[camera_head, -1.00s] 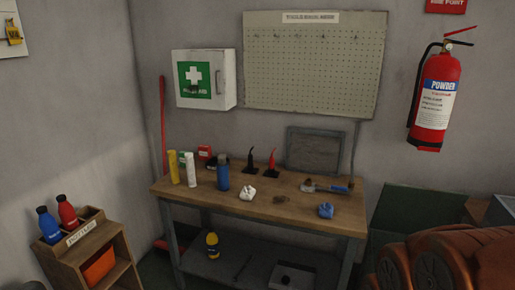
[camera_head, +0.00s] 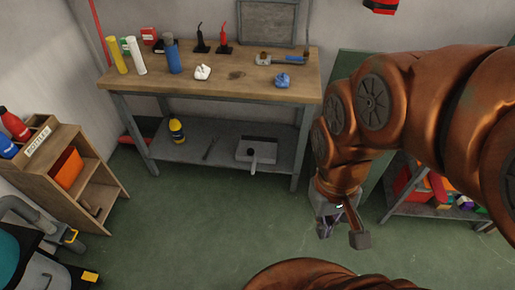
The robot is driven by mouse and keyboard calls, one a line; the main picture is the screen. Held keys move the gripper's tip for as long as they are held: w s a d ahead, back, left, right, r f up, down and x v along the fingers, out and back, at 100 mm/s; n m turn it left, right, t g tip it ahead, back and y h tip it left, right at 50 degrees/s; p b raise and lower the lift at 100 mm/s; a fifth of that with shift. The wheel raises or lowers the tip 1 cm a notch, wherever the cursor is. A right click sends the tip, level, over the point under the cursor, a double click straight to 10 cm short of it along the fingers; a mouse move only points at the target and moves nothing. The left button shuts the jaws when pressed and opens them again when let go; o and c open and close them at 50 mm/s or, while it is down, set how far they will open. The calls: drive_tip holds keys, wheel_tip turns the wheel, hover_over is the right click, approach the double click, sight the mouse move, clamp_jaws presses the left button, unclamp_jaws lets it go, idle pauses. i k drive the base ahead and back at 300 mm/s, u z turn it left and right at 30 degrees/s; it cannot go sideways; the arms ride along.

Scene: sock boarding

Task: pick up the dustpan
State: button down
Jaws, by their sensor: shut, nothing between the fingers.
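A grey dustpan (camera_head: 257,150) lies on the lower shelf of the workbench, towards its right part. Its short pale handle points to the front edge of the shelf. My gripper (camera_head: 342,234) hangs low over the green floor, in front and to the right of the bench. It is shut and empty, and apart from the dustpan. My copper-coloured arm reaches in from the right and hides part of the back wall and floor.
The workbench (camera_head: 285,92) has bottles, cloths and tools on top. A yellow-and-black bottle (camera_head: 176,130) stands on its lower shelf. A wooden bottle rack (camera_head: 68,170) is at the left, a shelf of coloured items (camera_head: 440,190) at the right. The floor between is clear.

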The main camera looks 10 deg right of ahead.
sight(265, 149)
drive_tip(key=z, duration=0.6)
drive_tip(key=k, duration=1.2)
drive_tip(key=u, duration=1.25)
drive_tip(key=i, duration=0.45)
drive_tip(key=u, duration=0.8)
drive_tip(key=i, duration=1.3)
drive_tip(key=z, duration=0.4)
drive_tip(key=i, duration=0.9)
drive_tip(key=z, duration=1.3)
drive_tip(key=i, duration=0.45)
drive_tip(key=z, duration=0.35)
